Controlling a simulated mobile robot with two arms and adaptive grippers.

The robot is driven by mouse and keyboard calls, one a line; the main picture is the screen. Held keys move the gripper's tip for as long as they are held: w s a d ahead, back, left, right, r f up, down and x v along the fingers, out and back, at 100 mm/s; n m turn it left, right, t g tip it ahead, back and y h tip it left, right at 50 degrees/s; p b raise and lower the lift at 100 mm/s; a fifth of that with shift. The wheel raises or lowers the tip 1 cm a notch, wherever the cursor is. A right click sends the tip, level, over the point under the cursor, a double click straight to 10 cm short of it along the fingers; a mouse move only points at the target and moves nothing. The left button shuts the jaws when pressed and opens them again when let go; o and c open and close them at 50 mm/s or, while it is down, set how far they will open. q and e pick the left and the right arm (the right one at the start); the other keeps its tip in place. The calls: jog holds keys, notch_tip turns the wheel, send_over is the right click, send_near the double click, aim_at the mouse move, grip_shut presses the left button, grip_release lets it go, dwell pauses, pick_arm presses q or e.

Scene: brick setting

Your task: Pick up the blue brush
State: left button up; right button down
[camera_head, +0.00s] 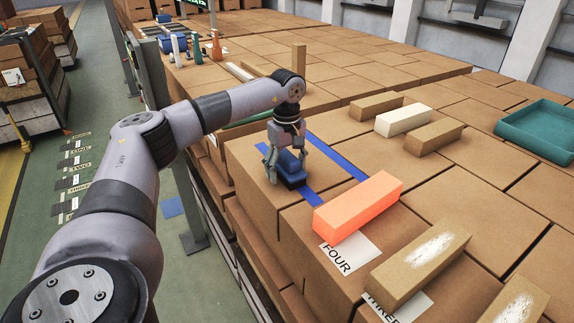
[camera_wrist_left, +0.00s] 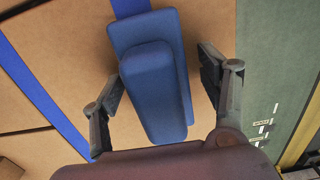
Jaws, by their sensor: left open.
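The blue brush (camera_head: 291,168) sits on the cardboard boxes near their left edge, beside the blue tape strips. In the left wrist view the blue brush (camera_wrist_left: 152,75) shows as a long block with a narrower raised part on top. My left gripper (camera_head: 287,168) is over the brush, pointing down. In the left wrist view my left gripper (camera_wrist_left: 160,85) is open, with one finger on each side of the brush. A gap shows between the right finger and the brush; the left finger is close to it. My right gripper is not in view.
An orange brick (camera_head: 358,205) lies to the right of the brush, past the blue tape (camera_head: 338,160). Tan bricks and a white brick (camera_head: 403,120) lie farther back. A teal tray (camera_head: 540,130) stands at the right. Bottles and tools stand at the far left. The boxes drop off to a green floor on the left.

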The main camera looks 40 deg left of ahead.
aim_at(288, 154)
pick_arm(q)
jog(key=shift+c, duration=0.3)
jog(key=c, duration=1.3)
jog(key=shift+w+r, duration=0.1)
jog(key=shift+r, duration=0.35)
notch_tip(288, 154, up, 12)
jog(key=shift+d+f+b, duration=0.1)
jog(key=shift+f+b, duration=0.1)
jog(key=shift+b, duration=0.9)
notch_tip(288, 154, up, 8)
jog(key=shift+f+p, duration=0.2)
jog(key=shift+p, duration=0.95)
